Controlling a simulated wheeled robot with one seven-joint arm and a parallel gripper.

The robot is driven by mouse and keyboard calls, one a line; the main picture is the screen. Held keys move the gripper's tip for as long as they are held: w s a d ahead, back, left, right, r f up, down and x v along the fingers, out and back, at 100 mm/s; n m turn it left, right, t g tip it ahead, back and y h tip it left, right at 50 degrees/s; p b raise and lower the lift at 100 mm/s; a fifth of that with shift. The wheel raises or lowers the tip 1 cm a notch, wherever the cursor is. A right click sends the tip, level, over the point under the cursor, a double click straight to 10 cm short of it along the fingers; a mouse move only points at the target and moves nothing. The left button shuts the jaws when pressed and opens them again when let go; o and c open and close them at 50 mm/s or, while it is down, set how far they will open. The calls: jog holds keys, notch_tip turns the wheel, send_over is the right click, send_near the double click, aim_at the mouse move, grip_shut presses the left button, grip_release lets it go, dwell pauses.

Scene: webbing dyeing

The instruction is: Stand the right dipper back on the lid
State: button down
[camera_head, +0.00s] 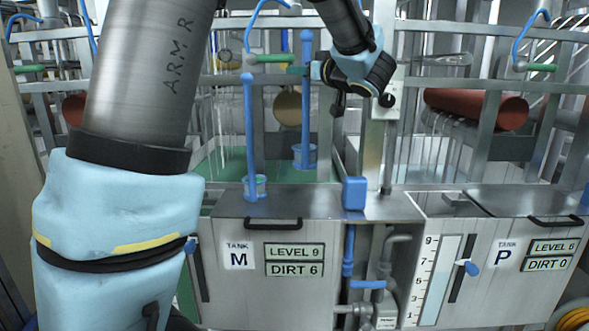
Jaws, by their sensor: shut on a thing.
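The right dipper (306,110), a blue long-handled cup, hangs upright. My gripper (299,71) reaches in from the right and is shut on its upper handle. The dipper's cup (305,158) shows above the back edge of the tank M lid (290,206), apart from it in the picture. I cannot tell whether it is over the lid or behind it. The left dipper (250,130), also blue, stands upright on the lid's left part, with its cup (255,188) on the metal. My fingertips are small and partly hidden by the handle.
A blue box (354,193) stands right of the lid, near a metal post (382,130). Rails and red rollers (475,108) lie behind. The lid is bare right of the left dipper.

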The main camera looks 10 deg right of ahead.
notch_tip(320, 180, down, 9)
jog(key=p, duration=0.2)
jog(key=shift+f, duration=0.15)
jog(key=c, duration=0.7)
grip_release()
jog(key=shift+c, duration=0.2)
jog(key=shift+s, duration=0.1)
jog(key=b+v, duration=0.4)
jog(key=v, duration=0.8)
